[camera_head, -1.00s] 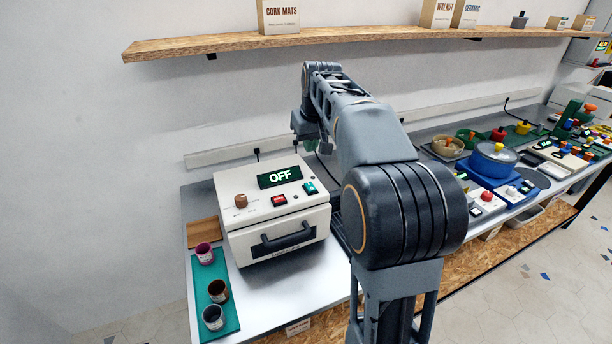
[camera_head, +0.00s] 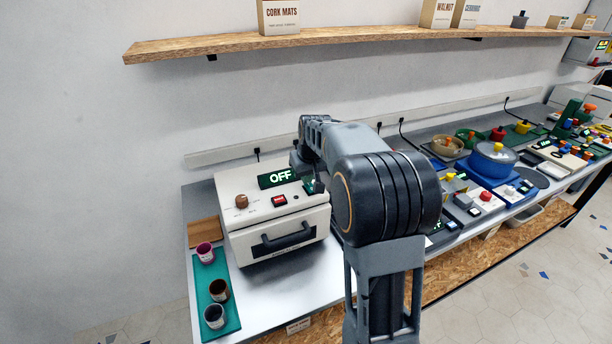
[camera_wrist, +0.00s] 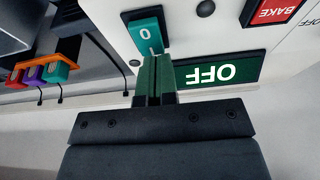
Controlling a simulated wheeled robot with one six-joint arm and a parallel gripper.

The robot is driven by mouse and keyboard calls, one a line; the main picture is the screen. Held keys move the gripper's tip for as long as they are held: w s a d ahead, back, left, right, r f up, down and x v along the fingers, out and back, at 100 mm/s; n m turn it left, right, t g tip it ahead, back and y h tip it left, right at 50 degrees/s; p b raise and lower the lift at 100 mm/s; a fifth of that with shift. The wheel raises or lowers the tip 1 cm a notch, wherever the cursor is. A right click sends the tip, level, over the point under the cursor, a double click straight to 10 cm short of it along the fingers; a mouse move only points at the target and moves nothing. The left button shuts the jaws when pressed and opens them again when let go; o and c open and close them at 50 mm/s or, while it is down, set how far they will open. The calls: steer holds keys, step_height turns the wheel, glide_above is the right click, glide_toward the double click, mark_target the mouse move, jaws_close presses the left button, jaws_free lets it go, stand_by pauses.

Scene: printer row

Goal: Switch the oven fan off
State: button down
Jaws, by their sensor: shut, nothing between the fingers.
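The white oven (camera_head: 250,215) stands on the bench at the left, its lit green display (camera_head: 277,178) reading OFF. A teal rocker switch right of the display is partly hidden by my gripper (camera_head: 316,186) in the head view. In the wrist view the rocker (camera_wrist: 146,30) shows a 0 on its far half and a line mark near my fingers. My gripper (camera_wrist: 155,60) is shut and empty, its tips over the rocker's near end. I cannot tell whether they touch it. The display also shows upside down in the wrist view (camera_wrist: 215,75).
A red BAKE button (camera_wrist: 275,10) and a brown knob (camera_head: 241,201) are on the oven top, with a black handle (camera_head: 282,240) in front. Cups stand on a teal mat (camera_head: 229,312) at the left. More devices and pots crowd the bench to the right. A shelf (camera_head: 350,37) runs above.

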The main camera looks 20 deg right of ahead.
stand_by(0.3)
steer(key=shift+g+p, duration=0.3)
steer(key=shift+p, duration=0.35)
steer(key=shift+w+a+f, duration=0.1)
steer(key=shift+w+f, duration=0.1)
steer(key=shift+f, duration=0.15)
steer(key=shift+s, duration=0.3)
steer(key=shift+s+r, duration=0.3)
steer(key=shift+s, duration=0.25)
steer(key=shift+r, duration=0.15)
